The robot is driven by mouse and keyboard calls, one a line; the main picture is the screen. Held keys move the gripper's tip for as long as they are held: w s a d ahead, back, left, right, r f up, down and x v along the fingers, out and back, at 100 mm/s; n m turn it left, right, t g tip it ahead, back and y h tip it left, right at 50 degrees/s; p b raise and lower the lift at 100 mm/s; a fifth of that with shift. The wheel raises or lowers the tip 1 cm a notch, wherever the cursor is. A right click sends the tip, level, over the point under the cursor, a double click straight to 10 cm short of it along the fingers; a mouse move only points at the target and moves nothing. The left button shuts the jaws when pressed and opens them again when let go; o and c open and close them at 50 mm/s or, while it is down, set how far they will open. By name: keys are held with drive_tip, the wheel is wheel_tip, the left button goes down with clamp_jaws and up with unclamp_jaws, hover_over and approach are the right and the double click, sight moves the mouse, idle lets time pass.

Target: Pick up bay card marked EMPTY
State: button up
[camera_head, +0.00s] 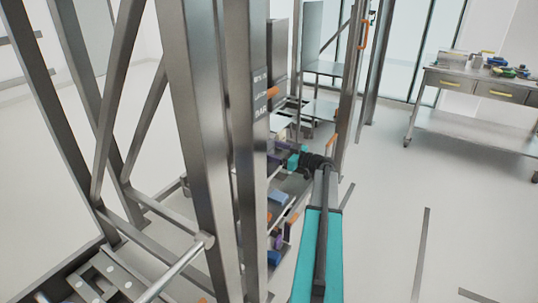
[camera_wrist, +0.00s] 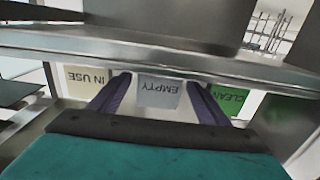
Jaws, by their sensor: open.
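In the wrist view, the bay card marked EMPTY (camera_wrist: 159,92) is pale grey-blue and its lettering appears upside down. My gripper (camera_wrist: 157,84) is open, with one dark purple finger on each side of this card. I cannot tell whether the fingers touch it. In the head view, my gripper (camera_head: 277,150) reaches into the metal rack; the cards cannot be made out there.
A cream IN USE card (camera_wrist: 87,80) lies left of the fingers and a green CLEAN card (camera_wrist: 230,98) right. A metal rail (camera_wrist: 160,65) crosses just beyond. Rack posts (camera_head: 205,130) stand left of my arm; a workbench (camera_head: 475,84) stands right, with open floor before it.

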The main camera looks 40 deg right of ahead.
drive_tip(key=c, duration=1.2)
drive_tip(key=shift+o, duration=0.2)
drive_tip(key=shift+r, duration=0.15)
drive_tip(key=shift+r+b, duration=0.6)
drive_tip(key=shift+r, duration=4.25)
